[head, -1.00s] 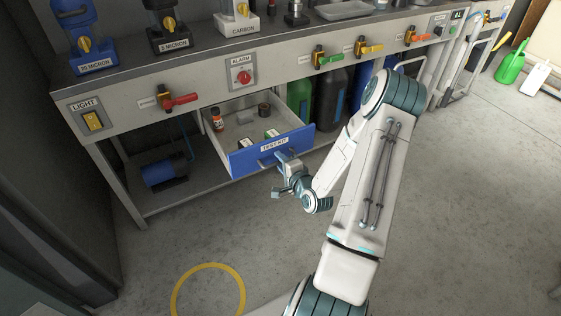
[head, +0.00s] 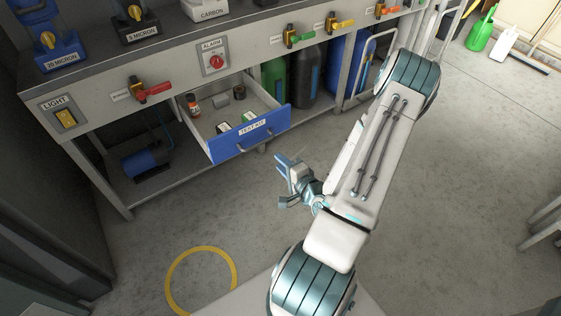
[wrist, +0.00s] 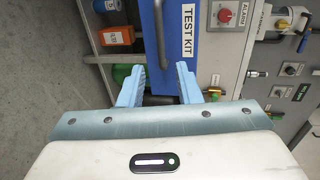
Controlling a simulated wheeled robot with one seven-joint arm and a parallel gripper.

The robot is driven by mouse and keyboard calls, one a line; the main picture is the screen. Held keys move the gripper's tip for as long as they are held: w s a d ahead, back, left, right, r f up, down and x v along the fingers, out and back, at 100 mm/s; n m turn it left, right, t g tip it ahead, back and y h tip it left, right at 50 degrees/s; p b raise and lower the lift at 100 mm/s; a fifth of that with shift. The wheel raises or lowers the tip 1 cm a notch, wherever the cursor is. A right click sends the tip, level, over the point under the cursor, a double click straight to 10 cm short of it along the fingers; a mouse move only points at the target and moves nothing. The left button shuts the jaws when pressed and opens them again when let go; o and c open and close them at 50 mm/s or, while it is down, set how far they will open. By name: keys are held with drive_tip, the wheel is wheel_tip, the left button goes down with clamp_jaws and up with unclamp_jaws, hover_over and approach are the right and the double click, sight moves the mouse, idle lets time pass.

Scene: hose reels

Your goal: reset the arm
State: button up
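My gripper (head: 285,180) is in front of the open test kit drawer, apart from it, over bare floor. In the wrist view my gripper (wrist: 160,88) shows two light blue fingers spread apart with nothing between them. The drawer (head: 250,140) has a blue front labelled TEST KIT and is pulled out of the bench. Its blue front and dark handle (wrist: 160,40) show ahead of the fingers in the wrist view. My arm is folded back towards my base.
The drawer holds an orange-brown bottle (head: 194,106) and several small items. The grey bench (head: 110,88) carries an alarm switch (head: 215,62) and coloured valves. Dark and green containers stand under it. A yellow ring (head: 200,282) marks open floor at lower left.

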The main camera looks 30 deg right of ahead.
idle(0.3)
drive_tip(key=w+a+r+n+g+h+p, duration=0.15)
drive_tip(key=r+n+g+p, duration=0.4)
drive_tip(key=r+p, duration=0.6)
drive_tip(key=a+r+n+g+h+p, duration=0.1)
drive_tip(key=a+r+n+g+p, duration=0.4)
drive_tip(key=r, duration=1.1)
drive_tip(key=s+a+r+n+g+y+p, duration=0.1)
drive_tip(key=s+a+r+n+p, duration=0.2)
drive_tip(key=r, duration=0.9)
drive_tip(key=s+a+r+n+g+y+p, duration=0.1)
drive_tip(key=s+a+r+n+p, duration=0.3)
drive_tip(key=s+a+r+p, duration=0.4)
wheel_tip(320, 180, up, 4)
drive_tip(key=s, duration=0.2)
drive_tip(key=shift+s, duration=0.3)
drive_tip(key=shift+d+f+g, duration=0.1)
drive_tip(key=shift+g, duration=0.15)
